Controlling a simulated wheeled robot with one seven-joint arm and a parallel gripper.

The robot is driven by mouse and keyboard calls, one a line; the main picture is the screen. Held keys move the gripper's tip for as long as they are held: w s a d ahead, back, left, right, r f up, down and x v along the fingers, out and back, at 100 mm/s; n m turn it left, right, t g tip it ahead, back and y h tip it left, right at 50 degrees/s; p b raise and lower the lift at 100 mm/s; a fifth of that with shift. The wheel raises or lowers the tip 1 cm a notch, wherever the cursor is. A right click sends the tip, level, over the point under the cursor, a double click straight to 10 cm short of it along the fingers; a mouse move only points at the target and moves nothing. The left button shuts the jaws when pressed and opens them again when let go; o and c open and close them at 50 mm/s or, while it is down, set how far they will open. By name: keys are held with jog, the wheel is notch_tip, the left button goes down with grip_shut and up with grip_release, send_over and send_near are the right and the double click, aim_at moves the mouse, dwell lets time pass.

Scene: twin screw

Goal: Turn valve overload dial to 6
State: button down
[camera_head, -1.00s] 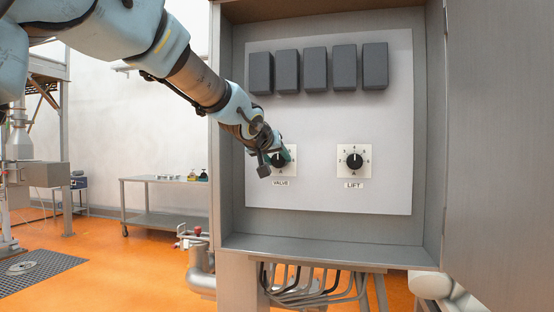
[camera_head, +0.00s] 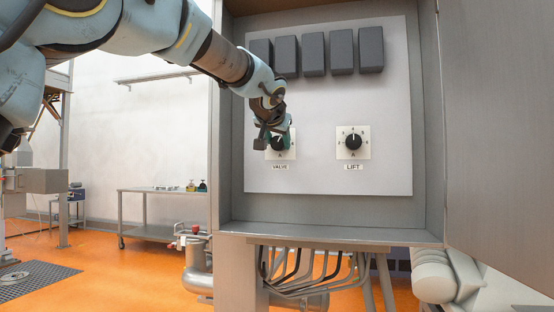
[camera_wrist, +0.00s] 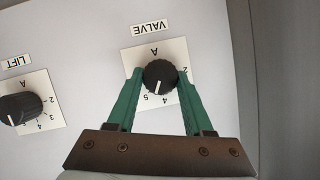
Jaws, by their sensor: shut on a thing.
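The valve overload dial, labelled VALVE, is a black round knob (camera_wrist: 160,76) on a white square plate with numbers. In the wrist view it appears upside down, and its white pointer line faces the bottom of the picture, near the 5. The exact number it faces is hard to read. My gripper (camera_wrist: 160,77) has its two green fingers on either side of the knob, shut on it. In the head view my gripper (camera_head: 276,138) is at the VALVE dial (camera_head: 281,146) and partly covers it, so its pointer is unclear there.
The LIFT dial (camera_head: 353,142) sits to the right on the same grey panel (camera_head: 320,180). Several dark boxes (camera_head: 313,54) are above. The cabinet's open door (camera_head: 500,140) stands at the right, and its side wall (camera_head: 227,150) is close to my arm.

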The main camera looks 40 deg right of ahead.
jog(key=m+t+b, duration=0.1)
jog(key=m+b, duration=0.1)
jog(key=b, duration=0.1)
jog(key=f+m+t+b, duration=0.1)
jog(key=m+b, duration=0.1)
jog(key=b, duration=0.1)
jog(key=shift+s+d+t+y, duration=0.15)
jog(key=shift+s+t+y, duration=0.05)
jog(key=shift+t+y, duration=0.2)
jog(key=m+t+b, duration=0.1)
jog(key=m+b, duration=0.2)
jog(key=b, duration=0.1)
jog(key=shift+s+m+t, duration=0.1)
jog(key=shift+m+t, duration=0.2)
jog(key=shift+r+m+t+b, duration=0.1)
jog(key=shift+m+t+b, duration=0.3)
jog(key=shift+m+b, duration=0.4)
jog(key=shift+c, duration=1.5)
grip_release()
